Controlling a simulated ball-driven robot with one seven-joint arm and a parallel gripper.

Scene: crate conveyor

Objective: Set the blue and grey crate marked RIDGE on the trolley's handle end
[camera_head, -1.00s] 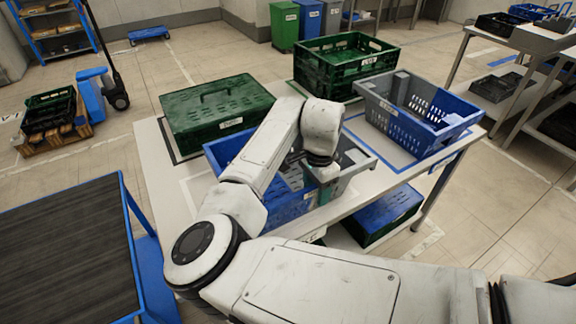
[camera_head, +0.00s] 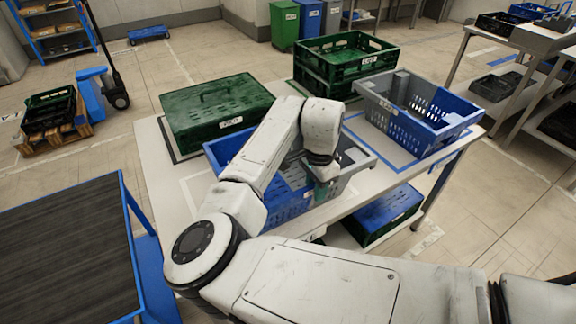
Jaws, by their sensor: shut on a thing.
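A blue and grey crate (camera_head: 355,181) stands at the table's near edge, partly hidden behind my arm. Its marking cannot be read. My gripper (camera_head: 321,190) is at this crate's near wall, shut on it; the fingertips are small and partly hidden. A second blue and grey crate (camera_head: 432,139) stands open at the right end of the table, its label too small to read. A blue-framed trolley (camera_head: 68,245) with a dark ribbed deck is at the lower left. Its deck is empty, and no handle can be made out.
On the table (camera_head: 152,165) are a lidded green crate (camera_head: 216,112) at back left and an open green crate (camera_head: 346,65) behind. A blue and green crate (camera_head: 384,216) sits below the tabletop. A pallet truck (camera_head: 92,92) with crates stands at far left.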

